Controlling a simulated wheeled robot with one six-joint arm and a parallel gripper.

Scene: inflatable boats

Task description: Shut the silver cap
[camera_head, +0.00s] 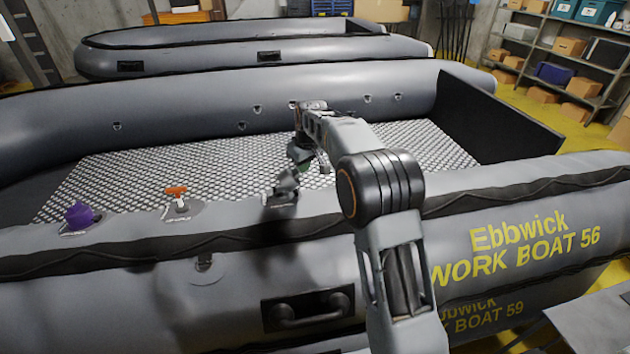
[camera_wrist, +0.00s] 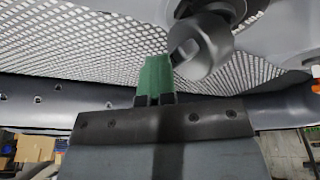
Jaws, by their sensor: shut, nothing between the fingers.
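The silver cap (camera_head: 288,180) stands tilted up on its valve on the near tube of the boat, to the left of my arm. In the wrist view the silver cap (camera_wrist: 205,48) is large, with a round hollow face, joined to a dark round part at the top edge. My gripper (camera_head: 304,168) is just behind and to the right of the cap in the head view, partly hidden by my arm. Its green fingers (camera_wrist: 157,62) are shut and empty, close beside the cap's edge; I cannot tell whether they touch it.
An orange cap (camera_head: 176,191) and a purple cap (camera_head: 79,215) sit further left along the same tube. A black handle (camera_head: 308,308) is on the tube's outer side. The patterned boat floor (camera_head: 130,170) is clear. A second boat (camera_head: 200,62) lies behind.

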